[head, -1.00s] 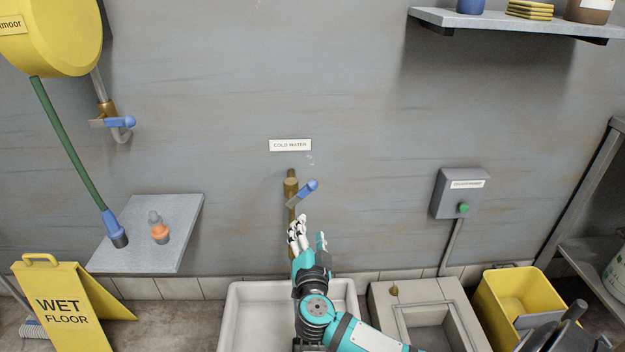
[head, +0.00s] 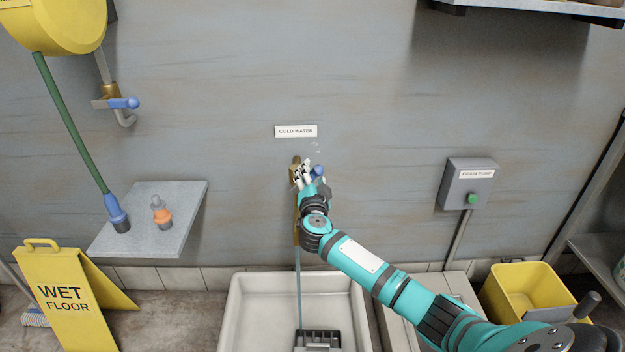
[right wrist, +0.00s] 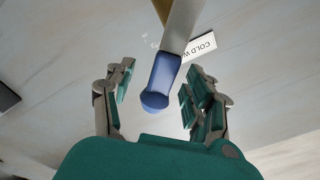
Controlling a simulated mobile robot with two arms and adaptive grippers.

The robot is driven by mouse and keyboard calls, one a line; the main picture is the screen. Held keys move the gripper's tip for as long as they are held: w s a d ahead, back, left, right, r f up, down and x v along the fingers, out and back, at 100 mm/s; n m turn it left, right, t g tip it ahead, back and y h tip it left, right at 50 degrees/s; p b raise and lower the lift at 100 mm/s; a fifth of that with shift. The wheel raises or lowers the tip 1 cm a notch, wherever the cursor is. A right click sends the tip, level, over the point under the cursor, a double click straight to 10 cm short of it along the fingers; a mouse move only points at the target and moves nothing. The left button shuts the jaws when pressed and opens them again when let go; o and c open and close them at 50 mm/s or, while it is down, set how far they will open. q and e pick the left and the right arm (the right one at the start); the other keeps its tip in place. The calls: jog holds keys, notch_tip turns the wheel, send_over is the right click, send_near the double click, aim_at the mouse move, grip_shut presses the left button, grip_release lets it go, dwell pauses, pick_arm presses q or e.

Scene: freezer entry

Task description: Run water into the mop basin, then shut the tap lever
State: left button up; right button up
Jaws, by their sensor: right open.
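The cold water tap (head: 296,163) is brass, on the wall under a "COLD WATER" label (head: 296,131). Its blue-ended lever (head: 318,172) is partly hidden by my right gripper (head: 308,174). In the right wrist view the blue lever end (right wrist: 163,82) lies between the fingers of my open right gripper (right wrist: 155,95); I cannot tell whether they touch it. A thin pale stream (head: 298,285), which looks like water, falls below the tap into the white mop basin (head: 232,310). A dark grate (head: 318,338) shows in the basin. My left gripper is not in view.
A second blue-levered tap (head: 122,103) is at the left, below a yellow reel (head: 55,25). A small shelf (head: 190,205) holds an orange-and-grey bottle (head: 161,213). A wet floor sign (head: 65,295), a pump box (head: 468,184) and a yellow bucket (head: 520,285) flank the basin.

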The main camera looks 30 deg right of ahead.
jog(key=shift+w+d, duration=0.1)
jog(key=shift+w, duration=0.15)
